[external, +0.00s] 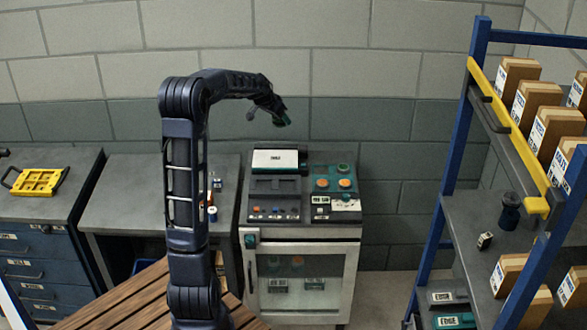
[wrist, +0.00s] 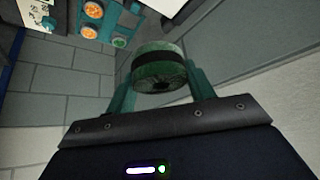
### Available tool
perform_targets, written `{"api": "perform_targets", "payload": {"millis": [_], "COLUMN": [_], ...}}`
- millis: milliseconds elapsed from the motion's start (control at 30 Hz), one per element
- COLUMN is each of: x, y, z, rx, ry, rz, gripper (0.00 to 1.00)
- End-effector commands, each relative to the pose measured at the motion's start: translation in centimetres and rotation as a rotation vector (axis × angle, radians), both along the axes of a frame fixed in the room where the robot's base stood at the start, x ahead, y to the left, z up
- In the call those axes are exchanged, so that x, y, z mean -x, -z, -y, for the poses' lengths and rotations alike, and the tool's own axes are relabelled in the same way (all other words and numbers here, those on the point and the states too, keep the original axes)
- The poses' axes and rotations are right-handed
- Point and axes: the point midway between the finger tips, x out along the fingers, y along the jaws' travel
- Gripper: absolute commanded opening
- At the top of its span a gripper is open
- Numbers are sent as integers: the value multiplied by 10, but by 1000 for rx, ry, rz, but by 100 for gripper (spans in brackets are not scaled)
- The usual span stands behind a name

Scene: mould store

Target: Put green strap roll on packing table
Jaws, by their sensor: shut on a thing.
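The green strap roll (wrist: 160,78), a green disc with a black band, sits between the two teal fingers of my gripper (wrist: 158,72). My gripper is shut on it. In the external view my gripper (external: 279,117) is small and dark, held up in the air near the back wall, above and behind the control cabinet. A grey-topped table (external: 135,190) stands left of the cabinet, partly behind my arm. A slatted wooden surface (external: 115,303) is at the front. I cannot tell which is the packing table.
The control cabinet (external: 300,232) has a panel with buttons and a glass door. A blue drawer bench (external: 42,265) at left bears a yellow tray (external: 38,182). A blue-framed rack (external: 462,150) with cardboard boxes (external: 515,78) stands at right. Small items stand on the grey table near my arm.

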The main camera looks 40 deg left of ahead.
Motion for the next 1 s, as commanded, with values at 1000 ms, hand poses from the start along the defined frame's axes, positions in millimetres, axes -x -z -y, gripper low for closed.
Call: {"api": "perform_targets", "payload": {"millis": [1000], "x": [238], "y": [70], "z": [-333], "rx": [-8], "ry": [-521], "rz": [-13], "gripper": [27]}}
